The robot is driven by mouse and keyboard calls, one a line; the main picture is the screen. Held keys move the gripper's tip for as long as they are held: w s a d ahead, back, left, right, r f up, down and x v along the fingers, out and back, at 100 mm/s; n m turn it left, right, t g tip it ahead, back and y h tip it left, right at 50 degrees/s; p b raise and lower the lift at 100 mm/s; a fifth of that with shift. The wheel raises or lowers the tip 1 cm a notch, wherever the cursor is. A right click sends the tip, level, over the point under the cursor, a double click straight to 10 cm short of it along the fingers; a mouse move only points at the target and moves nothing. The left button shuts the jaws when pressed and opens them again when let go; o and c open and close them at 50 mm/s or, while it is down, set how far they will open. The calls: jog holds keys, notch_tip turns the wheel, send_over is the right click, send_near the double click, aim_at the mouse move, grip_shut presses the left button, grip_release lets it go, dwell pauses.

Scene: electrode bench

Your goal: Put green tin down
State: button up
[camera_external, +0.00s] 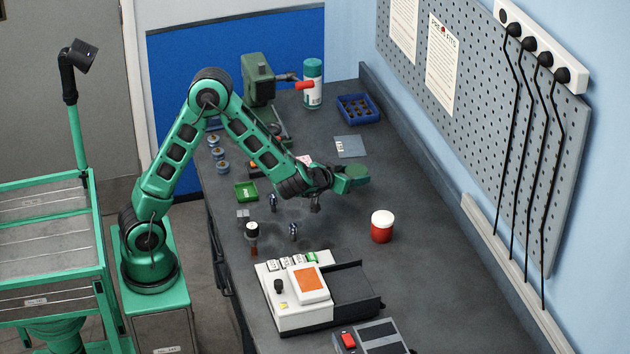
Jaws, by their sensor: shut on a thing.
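My gripper (338,181) is at the end of my green arm, raised above the middle of the bench. It is shut on the green tin (355,172), whose round, darker green top shows at the far right end of the arm. The tin is held above the bench top, apart from the things around it. Its lower part is hard to tell from the green fingers.
On the dark bench (400,240), a red jar with a white lid (382,228) stands right of the gripper. A white instrument (297,292) is in front. A grey card (350,146) and blue bin (358,108) lie behind. A small green tray (246,191) is left.

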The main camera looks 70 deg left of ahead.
aim_at(352, 193)
jog(key=shift+f, duration=2.05)
jog(key=o, duration=1.1)
jog(key=shift+o, duration=0.2)
jog(key=v, duration=0.5)
jog(key=shift+d+r, duration=0.15)
jog(key=shift+r, duration=0.2)
notch_tip(352, 193, up, 6)
jog(key=shift+r, duration=0.15)
